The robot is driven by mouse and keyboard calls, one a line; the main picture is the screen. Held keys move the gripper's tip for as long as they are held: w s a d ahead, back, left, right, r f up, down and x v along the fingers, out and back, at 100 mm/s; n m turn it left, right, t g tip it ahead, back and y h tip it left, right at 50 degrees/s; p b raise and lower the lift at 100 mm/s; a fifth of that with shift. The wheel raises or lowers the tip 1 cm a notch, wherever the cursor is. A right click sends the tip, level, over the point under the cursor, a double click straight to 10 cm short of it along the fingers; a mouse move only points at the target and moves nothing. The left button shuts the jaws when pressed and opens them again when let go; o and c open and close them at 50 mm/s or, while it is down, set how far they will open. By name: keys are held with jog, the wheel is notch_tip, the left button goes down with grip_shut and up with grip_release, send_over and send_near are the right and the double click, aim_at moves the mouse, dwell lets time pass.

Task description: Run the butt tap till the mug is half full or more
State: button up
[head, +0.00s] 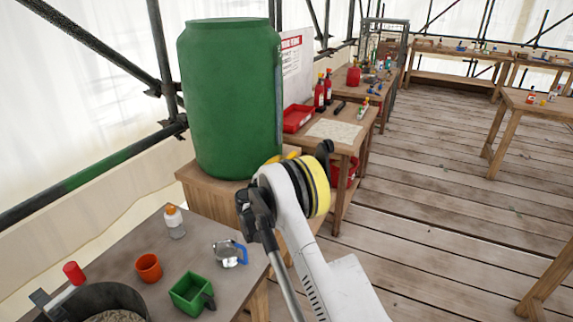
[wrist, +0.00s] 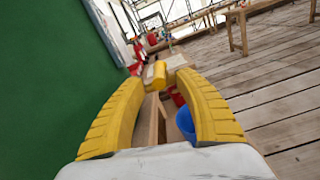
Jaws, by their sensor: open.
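The green water butt (head: 232,100) stands on a wooden stand (head: 205,195). Its green wall (wrist: 45,80) fills the left of the wrist view. My gripper (wrist: 158,82) is open beside the butt, its yellow fingers apart. A small yellow piece (wrist: 160,70), possibly the tap's lever, shows between the fingertips; contact cannot be told. In the head view my arm hides the tap area. A blue round thing (wrist: 185,122), possibly the mug, shows lower down, partly behind the right finger. Its contents and any water flow are not visible.
A near table holds an orange cup (head: 148,268), a green square container (head: 190,294), a clear vessel with a blue handle (head: 228,253) and a white bottle (head: 174,222). A bench (head: 340,130) with a red tray (head: 298,118) stands beyond the butt.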

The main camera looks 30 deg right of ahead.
aim_at(289, 158)
jog(key=shift+x, duration=1.4)
grip_shut()
